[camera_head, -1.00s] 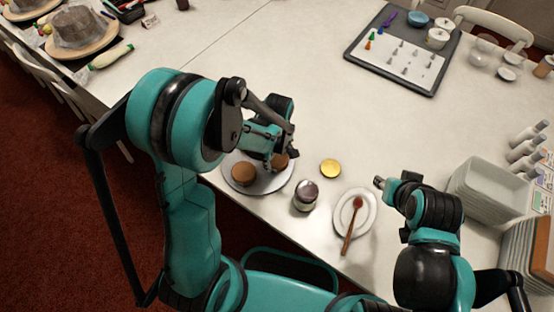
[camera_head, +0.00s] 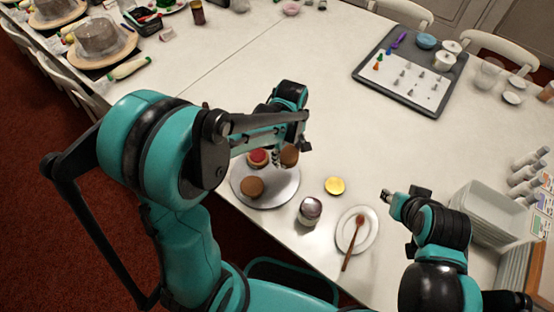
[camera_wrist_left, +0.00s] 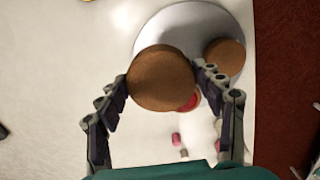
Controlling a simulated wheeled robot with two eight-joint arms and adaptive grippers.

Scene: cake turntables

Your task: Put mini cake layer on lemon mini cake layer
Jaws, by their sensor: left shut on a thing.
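My left gripper (camera_head: 290,143) is shut on a brown mini cake layer (camera_head: 289,157), held over the far right edge of the turntable. In the left wrist view this held layer (camera_wrist_left: 160,78) sits between the two fingers. A second brown cake layer (camera_head: 252,187) lies on the round grey turntable (camera_head: 277,197), nearer me. A round piece with a red top (camera_head: 257,157) is at the turntable's far side, partly hidden by the gripper; in the wrist view the held layer partly covers it. I cannot tell which layer is lemon. My right gripper (camera_head: 402,194) is away to the right, its opening unclear.
A jar (camera_head: 310,211), a gold disc (camera_head: 334,186) and a white plate (camera_head: 345,240) with a brown spoon stand right of the turntable. White trays (camera_head: 490,212) are at the right. A dark board (camera_head: 440,100) is farther back. The middle table is clear.

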